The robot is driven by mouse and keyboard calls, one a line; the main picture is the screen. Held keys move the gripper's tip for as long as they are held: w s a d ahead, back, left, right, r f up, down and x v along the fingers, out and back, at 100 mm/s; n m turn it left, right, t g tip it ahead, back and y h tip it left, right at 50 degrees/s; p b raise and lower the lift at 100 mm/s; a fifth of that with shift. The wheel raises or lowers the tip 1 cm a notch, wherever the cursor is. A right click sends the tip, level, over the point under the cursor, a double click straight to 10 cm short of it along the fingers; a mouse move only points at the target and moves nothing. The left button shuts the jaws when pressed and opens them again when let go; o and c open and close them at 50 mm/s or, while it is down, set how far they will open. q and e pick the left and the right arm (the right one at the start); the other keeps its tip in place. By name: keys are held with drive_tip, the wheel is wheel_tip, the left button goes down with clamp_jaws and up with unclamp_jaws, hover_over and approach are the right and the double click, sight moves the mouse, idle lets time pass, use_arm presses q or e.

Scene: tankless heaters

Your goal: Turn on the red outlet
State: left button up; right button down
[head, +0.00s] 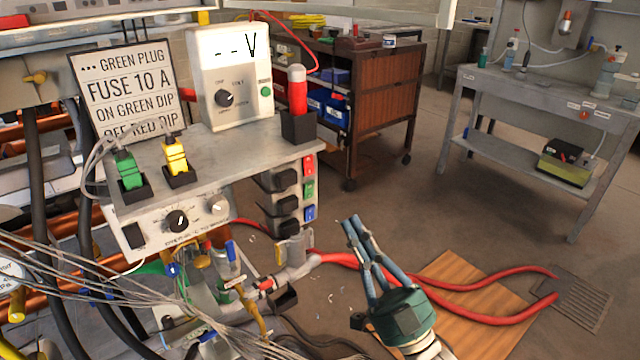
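The red outlet's switch (309,165) is the top one of three coloured switches on the right end of the grey control box (235,150). A black socket (278,180) sits beside it. The switch's on or off position is too small to tell. My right gripper (353,220) is below and to the right of the switches, apart from them, with its slender blue-grey fingers pointing up. Nothing shows between its fingers, and its opening is unclear. My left gripper is out of view. A green plug (128,170) and a yellow plug (175,157) stand on the box.
The green switch (309,188) and blue switch (309,212) sit closely below the red one. A meter (230,75) reading "--V", a sign (125,90) and a red-handled tool (297,90) stand on the box. Red hoses (460,287) and pipes run below.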

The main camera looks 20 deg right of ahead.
sight(307, 165)
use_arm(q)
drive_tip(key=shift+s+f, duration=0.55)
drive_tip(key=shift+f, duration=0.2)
use_arm(e)
drive_tip(key=shift+w+a+r, duration=0.55)
drive_tip(key=shift+w+r, duration=0.15)
drive_tip(key=shift+w, duration=0.85)
drive_tip(key=shift+w+a+r, duration=0.6)
drive_tip(key=shift+w+r, duration=0.05)
drive_tip(key=shift+w, duration=0.95)
drive_tip(key=shift+w+a+r, duration=0.55)
drive_tip(key=shift+w+r, duration=0.15)
drive_tip(key=shift+w, duration=0.85)
drive_tip(key=b, duration=0.1)
drive_tip(key=t+b, duration=0.1)
drive_tip(key=shift+w+a+f+b, duration=0.15)
drive_tip(key=shift+w+f+b, duration=0.05)
drive_tip(key=shift+w+b, duration=0.2)
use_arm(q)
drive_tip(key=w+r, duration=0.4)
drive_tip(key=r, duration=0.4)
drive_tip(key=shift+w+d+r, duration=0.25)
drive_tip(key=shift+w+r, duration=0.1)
